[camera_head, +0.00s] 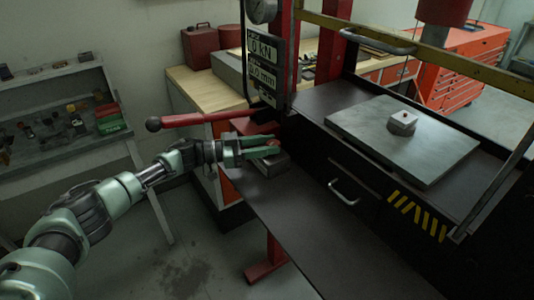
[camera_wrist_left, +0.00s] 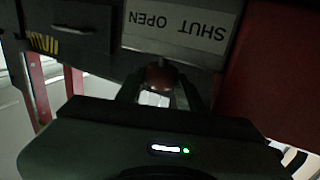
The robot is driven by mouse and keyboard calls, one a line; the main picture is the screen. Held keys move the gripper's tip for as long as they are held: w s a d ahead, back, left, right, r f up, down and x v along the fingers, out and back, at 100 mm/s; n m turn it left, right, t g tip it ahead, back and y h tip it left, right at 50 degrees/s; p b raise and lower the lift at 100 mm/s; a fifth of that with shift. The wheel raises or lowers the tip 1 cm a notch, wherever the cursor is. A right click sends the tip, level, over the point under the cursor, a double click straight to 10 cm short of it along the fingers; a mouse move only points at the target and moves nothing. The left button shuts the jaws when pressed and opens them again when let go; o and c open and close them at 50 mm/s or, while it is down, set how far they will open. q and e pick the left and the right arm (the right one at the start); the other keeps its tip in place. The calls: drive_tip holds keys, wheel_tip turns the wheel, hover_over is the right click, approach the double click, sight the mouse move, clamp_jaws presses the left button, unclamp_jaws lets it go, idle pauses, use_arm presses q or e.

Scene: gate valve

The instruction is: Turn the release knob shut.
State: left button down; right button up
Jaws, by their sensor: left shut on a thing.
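The release knob (camera_wrist_left: 160,75) is a small, dark red, rounded knob below the SHUT/OPEN label in the left wrist view. My left gripper (camera_wrist_left: 158,92) is shut on it, with one finger on each side. In the head view my left gripper (camera_head: 268,147) reaches in from the left to the front of the press, under the red lever, and a bit of red shows at its fingers. The fingers hide much of the knob there. The label (camera_wrist_left: 180,20) appears upside down in the wrist view. My right gripper is not in view.
A red lever (camera_head: 195,119) with a dark ball end runs just above my left gripper. The press bed holds a grey plate (camera_head: 375,140) with a small block (camera_head: 402,124) on it. A digital display (camera_head: 262,70) hangs above. A drawer handle (camera_head: 343,193) is to the right.

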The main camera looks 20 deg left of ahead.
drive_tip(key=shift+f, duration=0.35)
use_arm(q)
drive_tip(key=c, duration=0.9)
unclamp_jaws()
drive_tip(key=shift+r, duration=0.15)
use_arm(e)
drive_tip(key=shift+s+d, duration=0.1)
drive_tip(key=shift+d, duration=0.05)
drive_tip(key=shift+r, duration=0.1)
